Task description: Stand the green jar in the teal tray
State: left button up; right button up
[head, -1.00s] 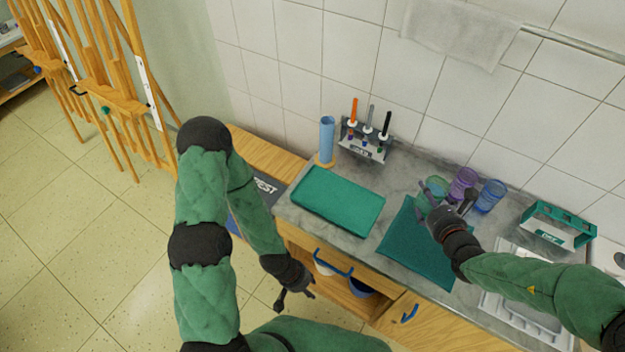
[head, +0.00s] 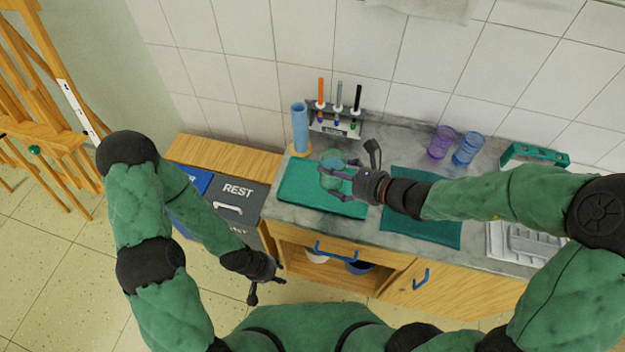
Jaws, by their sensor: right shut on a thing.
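The green jar (head: 333,158) is a translucent cup, held over the right part of the teal tray (head: 300,195). My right gripper (head: 338,176) is shut on the jar, its fingers around the jar's side. I cannot tell whether the jar's base touches the tray or hangs a little above it. The tray is a flat teal rectangle on the grey counter, with nothing else on it. My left gripper (head: 266,287) hangs low in front of the cabinet, away from the counter; its fingers look spread and empty.
A purple cup (head: 440,142) and a blue cup (head: 467,148) stand at the back right. A dark teal mat (head: 425,225) lies right of the tray. A blue cylinder (head: 300,128) and a marker rack (head: 335,125) stand behind the tray. A white tray (head: 525,243) sits far right.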

jog(key=w+a+f+b, duration=0.2)
jog(key=w+a+f, duration=0.1)
jog(key=w+f, duration=0.1)
jog(key=w+a+f+b, duration=0.2)
jog(key=w+a+f, duration=0.2)
jog(key=shift+a+f, duration=0.2)
jog(key=shift+a, duration=0.05)
jog(key=shift+w+a+f+b, duration=0.15)
jog(key=shift+f+b, duration=0.8)
jog(key=shift+f, duration=0.75)
jog(key=shift+f, duration=0.2)
jog(key=o, duration=1)
jog(key=shift+r, duration=0.15)
